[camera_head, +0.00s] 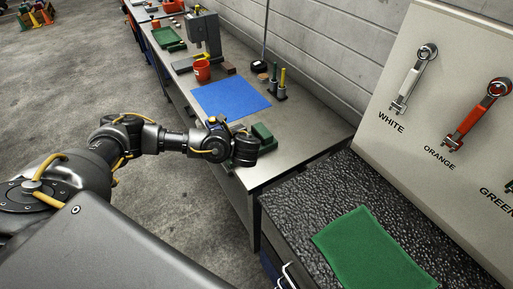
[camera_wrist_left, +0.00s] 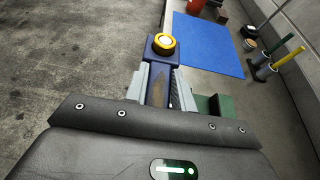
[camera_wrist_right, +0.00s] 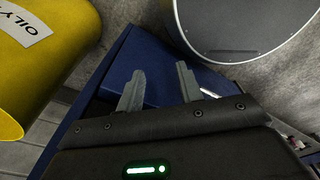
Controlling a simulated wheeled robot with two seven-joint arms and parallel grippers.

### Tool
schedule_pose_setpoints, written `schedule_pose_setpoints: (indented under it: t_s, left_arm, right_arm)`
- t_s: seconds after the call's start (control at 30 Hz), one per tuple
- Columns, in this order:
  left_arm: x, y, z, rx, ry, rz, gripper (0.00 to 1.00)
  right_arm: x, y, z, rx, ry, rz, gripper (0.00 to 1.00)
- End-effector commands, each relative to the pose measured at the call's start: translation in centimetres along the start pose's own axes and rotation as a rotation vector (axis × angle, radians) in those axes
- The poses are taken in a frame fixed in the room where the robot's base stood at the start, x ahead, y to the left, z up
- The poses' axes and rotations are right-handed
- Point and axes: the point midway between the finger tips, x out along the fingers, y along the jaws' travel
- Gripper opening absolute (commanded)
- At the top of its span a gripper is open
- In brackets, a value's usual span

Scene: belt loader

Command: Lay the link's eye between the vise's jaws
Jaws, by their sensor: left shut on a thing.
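My left gripper (camera_wrist_left: 160,85) is shut on a dark blue link (camera_wrist_left: 158,66), whose round yellow eye (camera_wrist_left: 164,43) sticks out past the fingertips. In the head view the blue and yellow end (camera_head: 213,121) shows small beside my left wrist. The green vise (camera_head: 262,132) is at the near end of the bench, partly hidden by my left gripper. A green part of the vise shows right of the fingers in the left wrist view (camera_wrist_left: 222,105). The eye appears apart from it; the jaw gap is hidden. My right gripper (camera_wrist_right: 158,88) is open and empty.
A blue mat (camera_head: 231,96) lies on the steel bench, with a red cup (camera_head: 202,71) and upright handled tools (camera_head: 280,85) around it. A green mat (camera_head: 374,250) lies on the dark cabinet top. A yellow bin (camera_wrist_right: 45,55) is near my right gripper.

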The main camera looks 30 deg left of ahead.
Motion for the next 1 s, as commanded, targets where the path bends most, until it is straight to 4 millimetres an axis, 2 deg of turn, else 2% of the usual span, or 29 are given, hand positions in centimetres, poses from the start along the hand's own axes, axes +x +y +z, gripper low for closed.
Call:
schedule_pose_setpoints:
  t_s: [0.37,0.6,0.7,0.77,1.0]
  left_arm:
    - [0.5,-8.5,-5.0,-0.005,-0.001,-0.006,0.00]
    - [1.3,-11.2,-7.9,-0.003,-0.002,-0.003,0.00]
    - [1.5,-11.9,-8.6,-0.003,-0.001,-0.003,0.00]
    - [1.3,-12.4,-8.6,0.000,0.001,-0.003,0.00]
    - [1.5,-12.9,-9.2,0.000,0.001,-0.003,0.00]
  right_arm:
    - [7.6,0.0,0.7,0.000,0.000,0.002,0.36]
    - [12.2,-0.1,1.1,0.000,0.001,0.002,0.36]
    - [13.2,-0.2,1.1,0.000,0.001,0.001,0.36]
    - [12.5,-0.3,1.0,0.001,0.001,-0.001,0.36]
    - [12.4,-0.5,1.0,0.002,0.002,-0.003,0.36]
